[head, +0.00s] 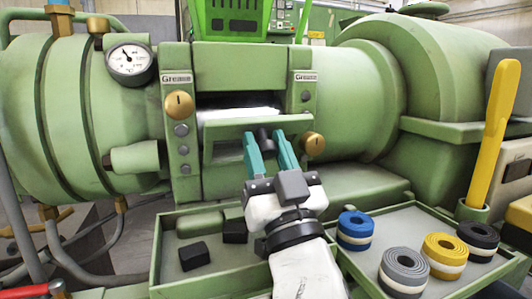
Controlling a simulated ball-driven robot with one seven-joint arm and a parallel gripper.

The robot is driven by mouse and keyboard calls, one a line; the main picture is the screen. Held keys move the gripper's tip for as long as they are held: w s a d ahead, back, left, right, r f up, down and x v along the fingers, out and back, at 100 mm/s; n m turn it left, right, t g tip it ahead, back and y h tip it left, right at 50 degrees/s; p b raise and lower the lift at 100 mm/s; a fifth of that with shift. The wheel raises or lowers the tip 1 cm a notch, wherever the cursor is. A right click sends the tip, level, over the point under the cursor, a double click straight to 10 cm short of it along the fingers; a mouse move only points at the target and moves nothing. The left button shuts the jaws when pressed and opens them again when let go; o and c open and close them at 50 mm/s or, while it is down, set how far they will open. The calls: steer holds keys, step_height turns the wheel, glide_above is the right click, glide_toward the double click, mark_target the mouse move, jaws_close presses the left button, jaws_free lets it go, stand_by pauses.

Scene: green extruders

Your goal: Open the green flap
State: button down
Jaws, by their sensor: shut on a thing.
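The green flap (226,146) sits in the front opening of the green extruder (240,65), between two upright posts. It is tilted outward, and white material (236,115) shows in the gap above it. A black knob (264,137) sticks out from the flap. My gripper (264,142) has teal fingers on either side of the knob and is shut on it. My fingers hide the right part of the flap.
Brass knobs (179,104) flank the opening. Below is a green tray with black blocks (194,256). At right, another tray holds blue (354,230), grey, yellow and black rolls. A yellow lever (495,115) stands upright at right.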

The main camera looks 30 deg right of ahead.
steer(key=shift+f, duration=0.1)
stand_by(0.3)
steer(key=c, duration=0.8)
jaws_free()
steer(key=shift+o, duration=0.2)
steer(key=r+p, duration=0.2)
steer(key=r, duration=0.1)
steer(key=r+p, duration=0.1)
steer(key=shift+s+r, duration=0.35)
steer(key=shift+s, duration=0.05)
steer(key=s+r+p, duration=0.8)
steer(key=s+p, duration=0.5)
steer(key=p, duration=0.1)
steer(key=shift+r+p, duration=0.15)
steer(key=shift+p, duration=0.25)
